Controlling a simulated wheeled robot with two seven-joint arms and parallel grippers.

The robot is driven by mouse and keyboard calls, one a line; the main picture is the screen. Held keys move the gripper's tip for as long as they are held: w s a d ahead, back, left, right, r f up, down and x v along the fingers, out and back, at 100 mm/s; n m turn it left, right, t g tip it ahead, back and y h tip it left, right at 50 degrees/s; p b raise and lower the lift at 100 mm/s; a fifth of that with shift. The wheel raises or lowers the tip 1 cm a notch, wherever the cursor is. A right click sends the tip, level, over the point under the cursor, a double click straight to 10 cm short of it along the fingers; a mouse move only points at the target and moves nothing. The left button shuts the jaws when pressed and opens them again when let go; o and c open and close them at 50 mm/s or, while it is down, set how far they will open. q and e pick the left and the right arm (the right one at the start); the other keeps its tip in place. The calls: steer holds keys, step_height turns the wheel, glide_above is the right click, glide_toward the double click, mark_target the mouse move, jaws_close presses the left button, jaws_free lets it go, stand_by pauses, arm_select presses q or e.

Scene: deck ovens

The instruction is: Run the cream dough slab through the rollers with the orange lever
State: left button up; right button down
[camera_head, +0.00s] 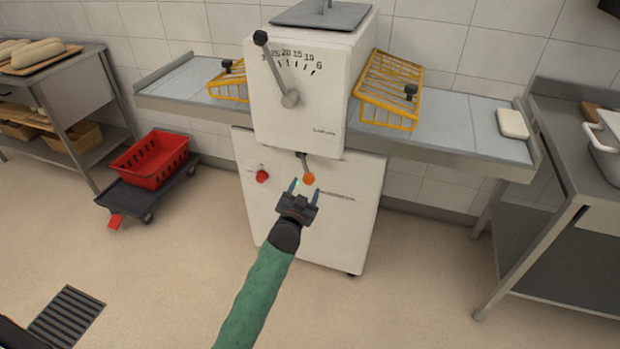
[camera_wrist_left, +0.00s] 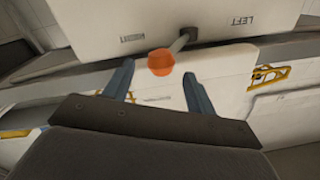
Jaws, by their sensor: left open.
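The white dough sheeter (camera_head: 300,100) stands against the tiled wall. Its orange lever knob (camera_head: 308,179) hangs on a short grey rod below the upper housing. The knob also shows in the left wrist view (camera_wrist_left: 160,62), just beyond and between the fingertips. My left gripper (camera_head: 304,188) is open and empty, its two fingers pointing at the knob, seemingly apart from it. The cream dough slab (camera_head: 513,123) lies flat near the right end of the right belt (camera_head: 450,116). My right gripper does not show.
Yellow wire guards (camera_head: 388,88) flank the housing. A black-knobbed dial lever (camera_head: 275,68) and a red knob (camera_head: 262,176) are on its front. A red crate (camera_head: 150,160) sits on a dolly at left. A steel table (camera_head: 575,170) stands at right.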

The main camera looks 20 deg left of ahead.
mark_target(307, 183)
arm_select(q)
steer(key=shift+w+a+p, duration=0.1)
steer(key=shift+w+p, duration=0.25)
steer(key=shift+w, duration=2.4)
jaws_close()
